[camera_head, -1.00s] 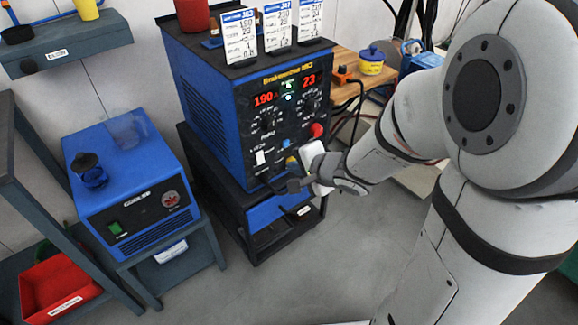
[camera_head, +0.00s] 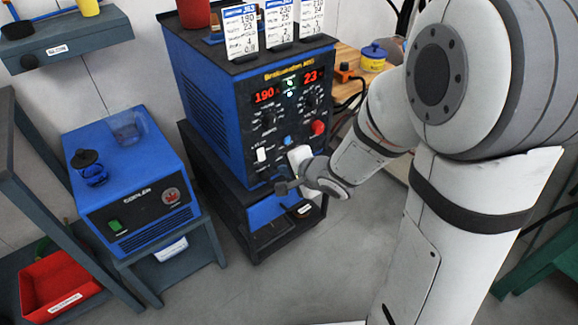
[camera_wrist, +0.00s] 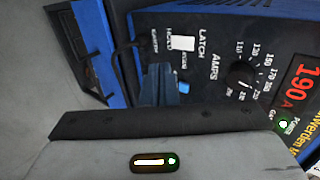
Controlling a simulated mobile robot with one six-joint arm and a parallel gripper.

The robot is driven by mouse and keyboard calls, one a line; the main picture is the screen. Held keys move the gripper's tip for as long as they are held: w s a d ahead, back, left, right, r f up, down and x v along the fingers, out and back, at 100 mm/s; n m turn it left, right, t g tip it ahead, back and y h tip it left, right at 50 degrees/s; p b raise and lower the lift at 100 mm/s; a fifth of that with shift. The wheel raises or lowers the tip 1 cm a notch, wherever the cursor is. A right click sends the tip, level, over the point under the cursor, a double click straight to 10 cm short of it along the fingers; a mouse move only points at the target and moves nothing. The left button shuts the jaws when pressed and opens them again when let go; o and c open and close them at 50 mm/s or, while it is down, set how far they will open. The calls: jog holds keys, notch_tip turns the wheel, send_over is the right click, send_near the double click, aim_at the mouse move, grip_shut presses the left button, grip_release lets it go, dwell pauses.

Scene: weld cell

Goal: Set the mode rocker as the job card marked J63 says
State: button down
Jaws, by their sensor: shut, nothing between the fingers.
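The blue welder (camera_head: 205,85) has a black front panel with red readouts of 190 and 23. Its white mode rocker (camera_head: 261,155) sits low on the panel at the left; it also shows in the wrist view (camera_wrist: 183,44) below the word LATCH. Which way it is tipped I cannot tell. The job card J63 (camera_head: 241,30) stands leftmost on the welder; 190 and 23 are readable, its mode line is too small. My gripper (camera_head: 283,187) is shut and empty, in front of the panel's lower edge, below the rocker. In the wrist view its fingers (camera_wrist: 165,88) are close to the rocker.
Two more job cards (camera_head: 279,25) stand to the right. A knob (camera_wrist: 240,75), a blue button (camera_head: 288,141) and a red button (camera_head: 318,128) are on the panel. Floor in front is clear.

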aim_at(261, 154)
jog(key=shift+w+a+r+b+x, duration=0.2)
jog(key=shift+b+x, duration=0.55)
jog(key=shift+x, duration=0.95)
jog(key=shift+w+a+r+b+x, duration=0.1)
jog(key=shift+r+b+x, duration=0.15)
jog(key=shift+b+x, duration=1)
jog(key=shift+w+a+r+b+x, duration=0.1)
jog(key=shift+r+b+x, duration=0.15)
jog(key=shift+x, duration=1.95)
